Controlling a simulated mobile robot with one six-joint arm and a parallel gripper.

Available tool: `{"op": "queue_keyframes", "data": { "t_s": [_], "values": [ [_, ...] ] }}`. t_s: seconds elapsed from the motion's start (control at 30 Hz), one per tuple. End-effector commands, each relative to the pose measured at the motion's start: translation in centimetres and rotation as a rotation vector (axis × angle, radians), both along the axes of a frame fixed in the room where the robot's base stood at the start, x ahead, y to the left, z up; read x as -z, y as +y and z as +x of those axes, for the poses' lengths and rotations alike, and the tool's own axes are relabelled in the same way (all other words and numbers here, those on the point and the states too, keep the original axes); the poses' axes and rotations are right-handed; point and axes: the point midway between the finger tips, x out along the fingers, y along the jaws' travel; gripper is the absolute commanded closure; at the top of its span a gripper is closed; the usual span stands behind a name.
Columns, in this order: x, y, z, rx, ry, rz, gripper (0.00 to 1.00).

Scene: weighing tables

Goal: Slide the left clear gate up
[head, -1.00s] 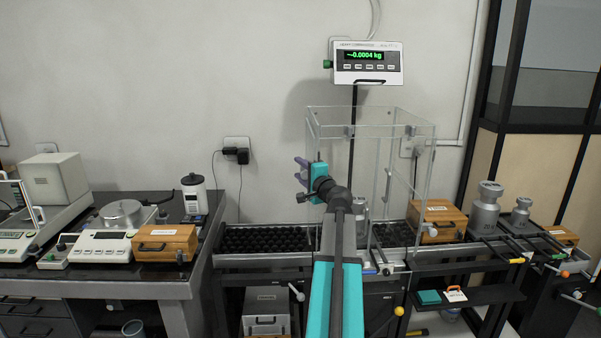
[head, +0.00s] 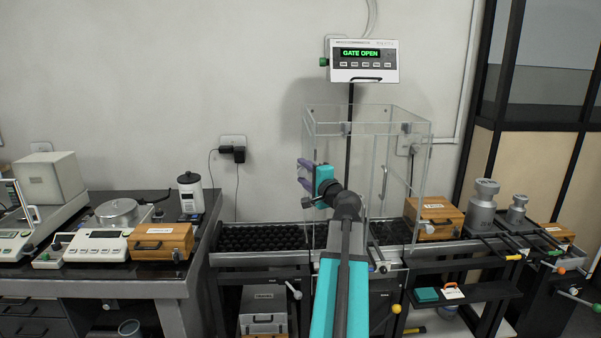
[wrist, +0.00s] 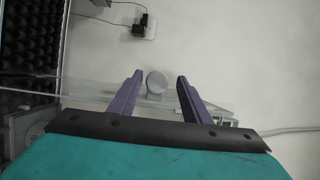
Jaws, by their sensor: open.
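The clear box (head: 410,128) stands on the black rail table. Its left clear gate (head: 322,135) is on the side facing my gripper (head: 302,173). In the wrist view the gate's top-like clear edge (wrist: 90,87) runs across behind my purple fingers. A round grey knob (wrist: 157,82) shows between the two open fingers, with a gap on each side. My gripper is open. How far the gate is raised is hard to tell, and my arm hides the lower part of the box.
The display (head: 363,62) above reads "GATE OPEN". A wooden case (head: 436,216) and grey weights (head: 481,207) stand right of the box. A balance (head: 97,245) and another wooden case (head: 160,243) are on the left table. The wall space left of the box is free.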

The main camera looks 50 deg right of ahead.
Motion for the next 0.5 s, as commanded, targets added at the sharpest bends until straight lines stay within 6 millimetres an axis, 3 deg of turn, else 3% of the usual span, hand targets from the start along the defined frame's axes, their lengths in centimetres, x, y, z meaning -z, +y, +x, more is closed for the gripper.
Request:
{"op": "queue_keyframes", "data": {
  "t_s": [0.5],
  "values": [
    [0.1, 3.1, -5.7, 0.000, -0.001, 0.000, 0.56]
  ]
}}
